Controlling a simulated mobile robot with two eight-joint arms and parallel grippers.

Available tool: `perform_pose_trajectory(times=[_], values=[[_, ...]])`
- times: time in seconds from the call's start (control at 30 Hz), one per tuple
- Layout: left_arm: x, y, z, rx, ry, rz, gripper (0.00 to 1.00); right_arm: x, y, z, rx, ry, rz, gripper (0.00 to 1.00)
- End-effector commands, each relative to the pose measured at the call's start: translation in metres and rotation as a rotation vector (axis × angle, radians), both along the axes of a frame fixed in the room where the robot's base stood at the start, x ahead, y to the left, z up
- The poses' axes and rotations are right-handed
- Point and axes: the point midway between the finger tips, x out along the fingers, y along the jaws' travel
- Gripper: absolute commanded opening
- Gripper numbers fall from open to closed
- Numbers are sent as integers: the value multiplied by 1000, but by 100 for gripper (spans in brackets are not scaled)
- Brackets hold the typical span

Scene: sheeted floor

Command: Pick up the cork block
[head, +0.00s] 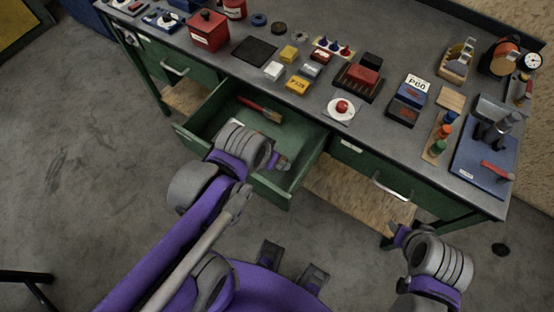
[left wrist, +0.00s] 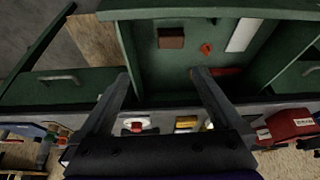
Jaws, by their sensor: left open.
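In the left wrist view a small brown block (left wrist: 171,38), which looks like the cork block, lies on the floor of an open green drawer (left wrist: 145,80). In the head view my left arm hides that part of the drawer (head: 190,138). My left gripper (left wrist: 161,75) is open, with nothing between its fingers; the block shows beyond and between the fingertips. In the head view the left gripper (head: 282,161) is over the drawer's right part. My right gripper (head: 396,236) is at the lower right, away from the bench; its jaws are not clear.
A red-handled tool (head: 262,108) lies at the drawer's back; a small red piece (left wrist: 207,48) and a white strip (left wrist: 243,35) are also inside. The drawer walls stand around the block. The grey benchtop (head: 300,112) holds many items, including a red box (head: 209,31).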

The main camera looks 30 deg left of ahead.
Motion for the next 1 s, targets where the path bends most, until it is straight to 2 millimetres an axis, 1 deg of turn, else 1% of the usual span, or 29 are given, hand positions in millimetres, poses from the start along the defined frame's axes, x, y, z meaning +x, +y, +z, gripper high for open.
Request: perform_pose_trajectory(times=[0.03,0.2,0.3,0.4,0.5,0.6,0.67,0.8,0.9,1.0], values=[[7,2,-14,4,40,-3,100,-5,0,-19,0,9,0,47],[40,12,-44,14,198,-26,100,-13,0,-61,0,25,0,47],[60,18,-62,15,284,-42,100,-15,0,-80,0,31,0,47],[75,23,-77,13,350,-54,100,-15,0,-93,0,35,0,47],[85,26,-87,12,391,-62,100,-16,0,-101,0,37,0,47],[89,28,-94,10,410,-67,100,-16,0,-104,0,38,0,47],[90,28,-101,10,413,-68,100,-16,0,-106,0,39,0,47],[89,28,-124,10,413,-68,100,-16,0,-111,0,40,0,47],[89,28,-137,10,412,-68,100,-16,0,-114,0,41,0,47],[89,28,-144,10,412,-68,100,-16,0,-115,0,42,0,47]])
